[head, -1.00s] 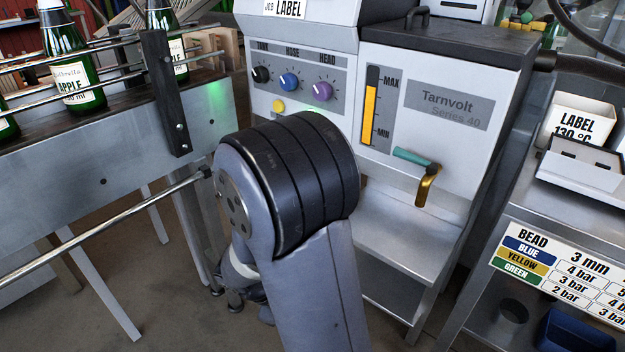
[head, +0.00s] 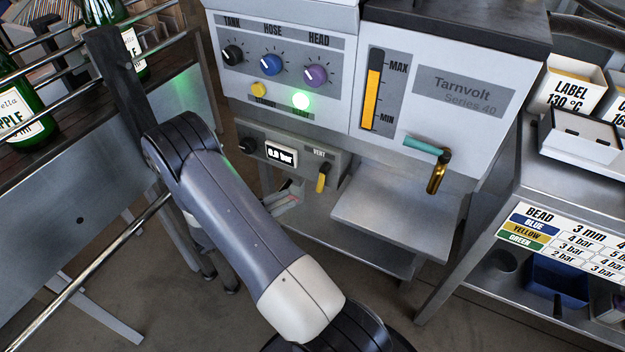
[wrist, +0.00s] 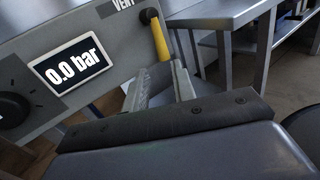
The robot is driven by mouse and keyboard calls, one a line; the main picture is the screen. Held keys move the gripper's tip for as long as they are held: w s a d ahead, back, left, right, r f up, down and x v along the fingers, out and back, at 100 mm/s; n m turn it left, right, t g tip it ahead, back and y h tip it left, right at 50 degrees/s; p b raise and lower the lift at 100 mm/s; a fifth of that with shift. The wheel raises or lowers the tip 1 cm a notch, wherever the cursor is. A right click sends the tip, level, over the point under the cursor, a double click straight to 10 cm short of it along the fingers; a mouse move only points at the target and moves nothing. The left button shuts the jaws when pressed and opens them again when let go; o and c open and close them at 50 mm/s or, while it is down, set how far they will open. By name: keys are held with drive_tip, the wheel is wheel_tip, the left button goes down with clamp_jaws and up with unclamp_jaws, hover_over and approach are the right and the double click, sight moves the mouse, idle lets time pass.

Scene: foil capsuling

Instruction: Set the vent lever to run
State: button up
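The vent lever (head: 322,178) is a yellow handle on a dark pivot, under the word VENT on a low grey panel. It hangs nearly straight down in the head view. In the wrist view the lever (wrist: 159,38) shows at the top, its lower end near my fingertips. My gripper (wrist: 162,82) is open, with a gap between its two fingers in line with the lever's lower end. In the head view my gripper (head: 287,198) is just left of and below the lever, partly hidden by my arm. I cannot tell whether it touches the lever. No run mark is readable.
A pressure display (head: 281,155) reads 0.0 bar, with a black knob (head: 249,146) left of it. A steel shelf (head: 395,215) juts out right of the lever, below a brass spout (head: 437,178) with a teal handle. A bottle conveyor (head: 75,190) stands at left.

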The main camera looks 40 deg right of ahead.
sight(323, 178)
drive_tip(key=s+d, duration=0.1)
drive_tip(key=d, duration=0.9)
drive_tip(key=shift+s, duration=0.25)
clamp_jaws()
